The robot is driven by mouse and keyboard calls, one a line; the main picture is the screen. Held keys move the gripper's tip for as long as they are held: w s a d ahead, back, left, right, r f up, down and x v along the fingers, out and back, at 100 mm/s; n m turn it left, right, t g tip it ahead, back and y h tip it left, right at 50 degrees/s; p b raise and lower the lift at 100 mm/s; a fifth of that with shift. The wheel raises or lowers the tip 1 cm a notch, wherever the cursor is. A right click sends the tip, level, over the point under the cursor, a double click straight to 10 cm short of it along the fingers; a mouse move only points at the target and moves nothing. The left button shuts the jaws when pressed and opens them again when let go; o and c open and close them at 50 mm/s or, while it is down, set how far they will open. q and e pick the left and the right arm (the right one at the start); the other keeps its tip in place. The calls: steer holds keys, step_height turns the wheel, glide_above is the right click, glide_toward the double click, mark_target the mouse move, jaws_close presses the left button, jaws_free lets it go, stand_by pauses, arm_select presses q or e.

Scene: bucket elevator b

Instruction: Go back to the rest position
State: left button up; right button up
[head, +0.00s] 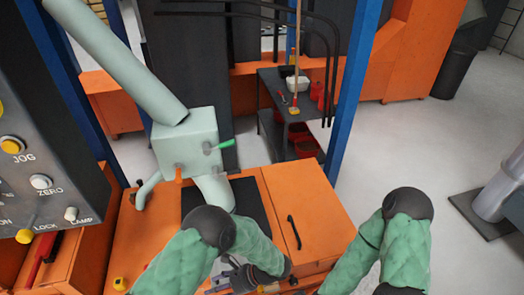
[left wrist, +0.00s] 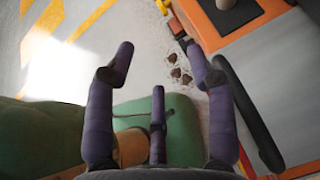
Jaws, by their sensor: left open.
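My left gripper (left wrist: 160,55) is open and empty in the left wrist view, its purple fingers spread apart with nothing between them. In the head view the left arm bends at a black elbow, and its dark wrist is low in the middle, in front of the orange cabinet (head: 316,218). My right arm hangs bent at the right in the head view; its hand is cut off by the bottom edge, so the right gripper does not show.
A pale green box (head: 186,142) with a chute stands above the cabinet. A control panel (head: 40,130) is close at the left. A blue post (head: 355,75) and a dark cart (head: 290,88) are behind. Grey floor is clear at the right, before a metal cylinder (head: 500,195).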

arm_select(q)
steer(key=s+d+f+n+g+h+p, duration=0.3)
steer(key=s+d+f+n+h+p, duration=0.2)
steer(key=s+d+n+h, duration=0.65)
steer(key=w+a+r+n+t+h+p, duration=0.1)
steer(key=w+a+n+t+h, duration=0.3)
steer(key=a+n, duration=0.3)
steer(key=shift+w+n+t+p, duration=0.3)
steer(key=shift+w+n, duration=0.1)
steer(key=shift+n, duration=0.15)
steer(key=shift+a, duration=0.1)
